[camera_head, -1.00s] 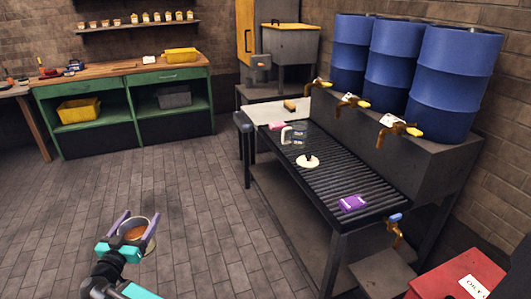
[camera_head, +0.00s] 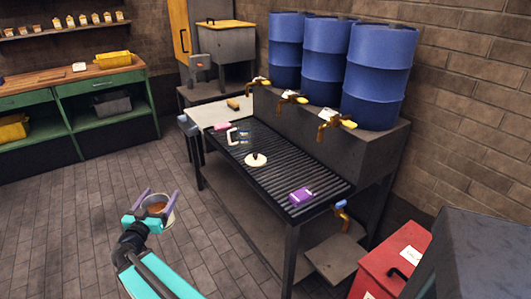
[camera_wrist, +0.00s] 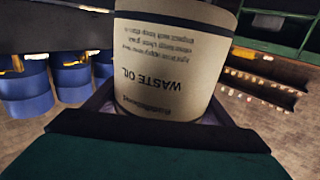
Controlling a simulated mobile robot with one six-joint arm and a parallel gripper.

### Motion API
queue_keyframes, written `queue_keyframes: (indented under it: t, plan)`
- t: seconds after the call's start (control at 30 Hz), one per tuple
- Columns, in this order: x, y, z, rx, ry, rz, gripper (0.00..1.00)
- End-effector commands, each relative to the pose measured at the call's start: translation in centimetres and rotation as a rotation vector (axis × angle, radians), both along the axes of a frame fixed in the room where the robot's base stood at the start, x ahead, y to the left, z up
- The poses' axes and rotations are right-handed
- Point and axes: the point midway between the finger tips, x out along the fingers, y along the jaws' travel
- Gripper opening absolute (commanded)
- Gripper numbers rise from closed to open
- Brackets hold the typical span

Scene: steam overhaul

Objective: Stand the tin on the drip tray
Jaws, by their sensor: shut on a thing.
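The tin (camera_head: 158,207) is a cream, round, open-topped can with brown liquid in it. In the wrist view the tin (camera_wrist: 175,65) fills the middle and its label reads "WASTE OIL", upside down in the picture. My gripper (camera_head: 156,199) is shut on the tin and holds it, about upright, in front of the bench and left of it. The drip tray (camera_head: 275,172) is the dark ribbed top of the bench. A pale round lid with a dark knob (camera_head: 256,160), a clear jug (camera_head: 240,137) and a purple box (camera_head: 301,196) stand on it.
Three blue drums (camera_head: 376,80) stand behind the tray, with brass taps (camera_head: 335,124) reaching over its back edge. A pink block (camera_head: 222,126) lies at the far end. A red box (camera_head: 393,262) stands at right. Bare ribs show between lid and purple box.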

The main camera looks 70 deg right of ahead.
Motion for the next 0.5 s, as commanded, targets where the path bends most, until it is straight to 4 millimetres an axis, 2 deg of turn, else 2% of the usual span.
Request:
queue_keyframes:
  t: [0.1,0.5]
  plan:
    - [-1.7,-2.9,0.7,-0.003,0.000,-0.032,0.15]
    - [-8.0,-11.3,1.7,-0.002,0.000,-0.127,0.15]
